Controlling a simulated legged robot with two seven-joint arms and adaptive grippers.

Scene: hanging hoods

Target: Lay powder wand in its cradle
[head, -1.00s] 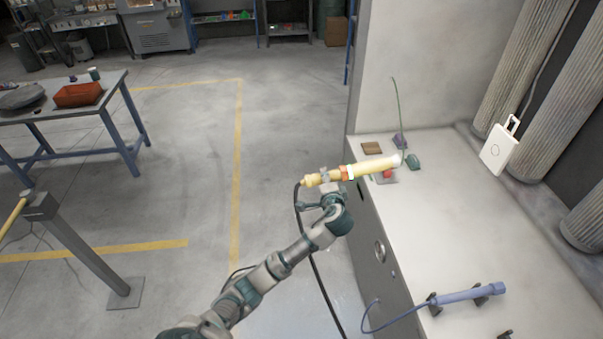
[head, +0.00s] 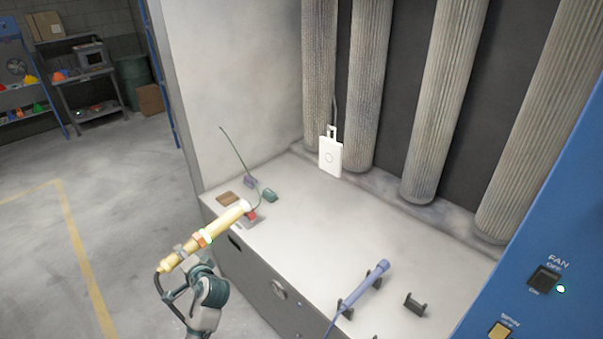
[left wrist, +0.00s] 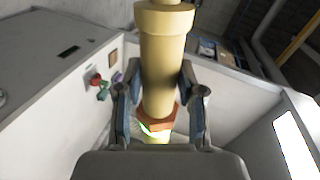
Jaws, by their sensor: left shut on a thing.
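My left gripper (head: 190,252) is shut around the yellow powder wand (head: 218,229), which has orange and white bands and a pale tip. The wand is tilted, its tip up and to the right, in front of the hood bench's left corner. A dark hose hangs from its rear end. In the left wrist view the wand (left wrist: 163,70) runs between both fingers. A dark cradle bracket (head: 415,303) stands empty on the bench, with part of another at the bottom edge. A blue wand (head: 367,283) rests in brackets to their left. My right gripper is not in view.
The white bench top (head: 330,215) is mostly clear in the middle. A red button (head: 251,216), a green item (head: 269,195) and a brown block (head: 229,198) sit at its left end. A blue switch panel (head: 540,230) stands right.

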